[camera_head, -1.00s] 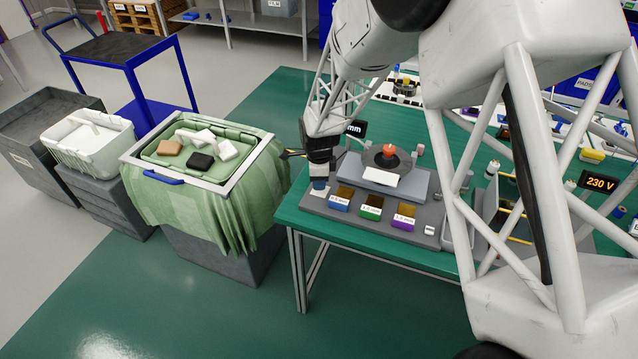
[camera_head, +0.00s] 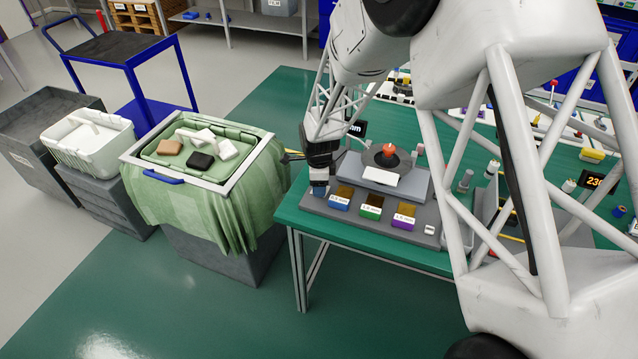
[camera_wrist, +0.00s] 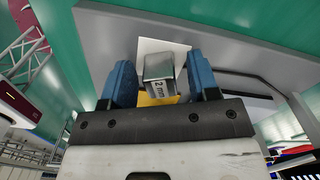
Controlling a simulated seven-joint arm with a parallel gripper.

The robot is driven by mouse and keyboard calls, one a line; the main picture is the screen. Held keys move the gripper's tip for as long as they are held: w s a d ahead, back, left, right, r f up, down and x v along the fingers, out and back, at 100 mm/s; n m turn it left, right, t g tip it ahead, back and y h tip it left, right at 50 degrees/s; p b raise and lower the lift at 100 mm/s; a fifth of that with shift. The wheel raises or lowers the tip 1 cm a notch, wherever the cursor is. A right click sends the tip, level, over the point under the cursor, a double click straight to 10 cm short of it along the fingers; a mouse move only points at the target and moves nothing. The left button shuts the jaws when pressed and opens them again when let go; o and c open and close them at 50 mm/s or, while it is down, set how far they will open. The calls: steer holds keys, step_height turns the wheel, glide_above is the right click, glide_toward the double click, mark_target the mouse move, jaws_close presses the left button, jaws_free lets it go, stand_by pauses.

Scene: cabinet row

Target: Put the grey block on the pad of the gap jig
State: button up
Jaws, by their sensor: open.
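The gap jig (camera_head: 418,236) is a grey base at the bench's front left corner, with blue-, green- and purple-fronted amber blocks along its front. My gripper (camera_head: 318,189) points down at the jig's left end, beside the blue-fronted block. In the wrist view my gripper (camera_wrist: 162,82) has its two blue fingers apart, one on each side of the grey block (camera_wrist: 158,66), which carries a "2 mm" label. Narrow gaps show between block and fingers. The block appears over the white pad (camera_wrist: 147,46); its contact underneath is hidden. The head view does not show the block clearly.
On the jig a raised grey plate holds a dark disc with an orange knob (camera_head: 389,150) and a white label, close right of my gripper. A cloth-draped bin (camera_head: 225,205) stands left of the bench. The bench's front edge is near.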

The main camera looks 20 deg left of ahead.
step_height(320, 180, up, 12)
steer(key=shift+r, duration=0.2)
stand_by(0.7)
stand_by(0.8)
